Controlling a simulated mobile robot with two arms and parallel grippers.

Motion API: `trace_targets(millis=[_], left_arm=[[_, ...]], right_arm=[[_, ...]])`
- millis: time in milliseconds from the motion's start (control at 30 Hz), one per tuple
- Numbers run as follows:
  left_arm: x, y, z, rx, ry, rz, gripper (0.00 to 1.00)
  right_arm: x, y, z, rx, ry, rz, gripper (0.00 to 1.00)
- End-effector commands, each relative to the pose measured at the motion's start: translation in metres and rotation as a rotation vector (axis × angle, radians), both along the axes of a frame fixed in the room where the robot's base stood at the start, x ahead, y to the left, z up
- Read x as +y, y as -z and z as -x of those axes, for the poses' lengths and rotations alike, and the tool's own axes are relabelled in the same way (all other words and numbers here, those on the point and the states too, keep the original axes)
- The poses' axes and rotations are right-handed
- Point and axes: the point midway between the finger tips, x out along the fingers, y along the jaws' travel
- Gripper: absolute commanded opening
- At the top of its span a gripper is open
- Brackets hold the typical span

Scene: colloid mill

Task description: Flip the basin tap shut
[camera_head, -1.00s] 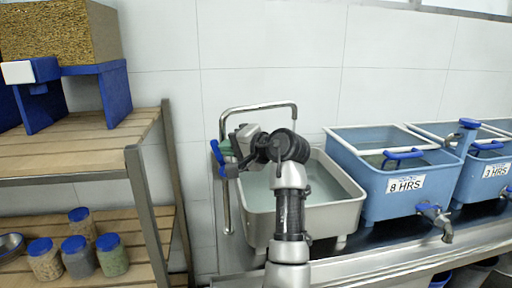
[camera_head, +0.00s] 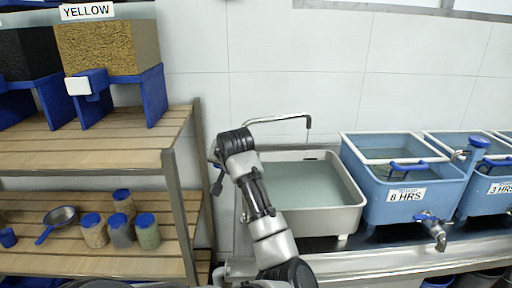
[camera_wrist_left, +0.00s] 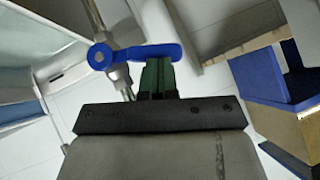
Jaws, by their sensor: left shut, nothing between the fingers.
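The tap's blue lever (camera_wrist_left: 140,54) lies across the left wrist view, its round hub at the left on a metal pipe. My left gripper (camera_wrist_left: 157,64) is shut and empty, its green fingertips at the lever's free end; I cannot tell whether they touch. In the head view the tap's bent metal spout (camera_head: 278,120) reaches over the grey basin (camera_head: 345,215), which holds water. My left arm covers the tap's lower part there, and the lever and gripper are mostly hidden behind it. I cannot tell whether water runs. My right gripper is not in view.
Blue tanks, one labelled 8 HRS (camera_head: 370,205), stand right of the basin on a metal counter (camera_head: 400,262). A wooden shelf rack (camera_head: 175,215) stands close on the left with jars (camera_head: 120,230) and a pan (camera_head: 62,216). The white wall is behind.

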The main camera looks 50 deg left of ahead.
Motion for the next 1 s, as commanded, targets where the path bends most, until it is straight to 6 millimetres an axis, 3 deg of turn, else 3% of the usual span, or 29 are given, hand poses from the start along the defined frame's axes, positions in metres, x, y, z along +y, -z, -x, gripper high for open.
trace_targets(millis=[33,300,1000], left_arm=[[0.002,-0.002,0.002,-0.031,-0.001,0.026,0.0],[0.008,0.011,0.008,-0.173,0.002,0.145,0.0],[0.01,0.022,0.011,-0.168,0.002,0.14,0.0]], right_arm=[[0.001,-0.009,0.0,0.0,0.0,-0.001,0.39],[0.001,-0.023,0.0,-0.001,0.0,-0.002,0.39],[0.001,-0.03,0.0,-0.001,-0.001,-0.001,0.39]])
